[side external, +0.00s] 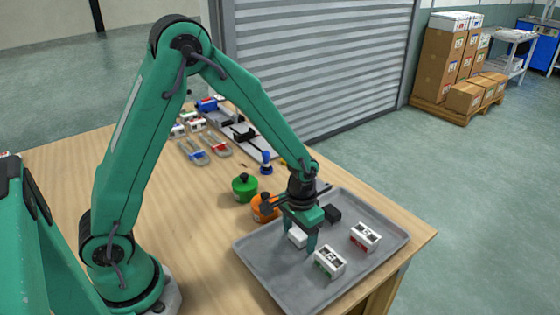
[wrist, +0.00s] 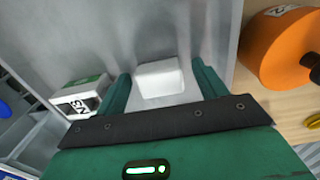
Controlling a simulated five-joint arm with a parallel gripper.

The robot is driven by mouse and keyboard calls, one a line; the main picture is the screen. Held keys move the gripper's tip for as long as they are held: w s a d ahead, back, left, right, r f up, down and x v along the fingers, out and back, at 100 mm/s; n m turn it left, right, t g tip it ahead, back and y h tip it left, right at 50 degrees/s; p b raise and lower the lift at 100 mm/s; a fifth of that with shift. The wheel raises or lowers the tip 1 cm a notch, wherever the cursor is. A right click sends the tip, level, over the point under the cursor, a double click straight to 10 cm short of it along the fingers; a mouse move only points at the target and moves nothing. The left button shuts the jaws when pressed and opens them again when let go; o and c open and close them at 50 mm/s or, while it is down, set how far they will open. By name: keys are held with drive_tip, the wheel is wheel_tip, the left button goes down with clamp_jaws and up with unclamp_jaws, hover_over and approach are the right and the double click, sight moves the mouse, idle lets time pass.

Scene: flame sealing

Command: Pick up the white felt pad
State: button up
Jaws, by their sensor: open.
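The white felt pad (side external: 297,237) is a small white block with rounded edges. It lies on the grey tray (side external: 262,262). In the wrist view my gripper (wrist: 162,85) is open. I cannot tell whether a finger touches the pad.
Two white boxes with printed faces, one with green (side external: 329,262) and one with red (side external: 364,237), and a black block (side external: 332,214) share the tray. An orange container (side external: 262,207) and a green container (side external: 244,187) stand beside it on the wooden table (side external: 60,185).

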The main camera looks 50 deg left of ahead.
sight(300, 234)
idle(0.3)
drive_tip(key=c, duration=1.1)
drive_tip(key=shift+o, duration=0.2)
drive_tip(key=shift+r, duration=0.1)
drive_tip(key=shift+r, duration=0.65)
wheel_tip(300, 234, up, 3)
drive_tip(key=shift+d+r, duration=0.1)
drive_tip(key=shift+d, duration=0.05)
drive_tip(key=s+d+r, duration=0.6)
drive_tip(key=s+d, duration=0.1)
drive_tip(key=d, duration=0.1)
drive_tip(key=shift+s+d+r, duration=0.2)
drive_tip(key=shift+d, duration=0.15)
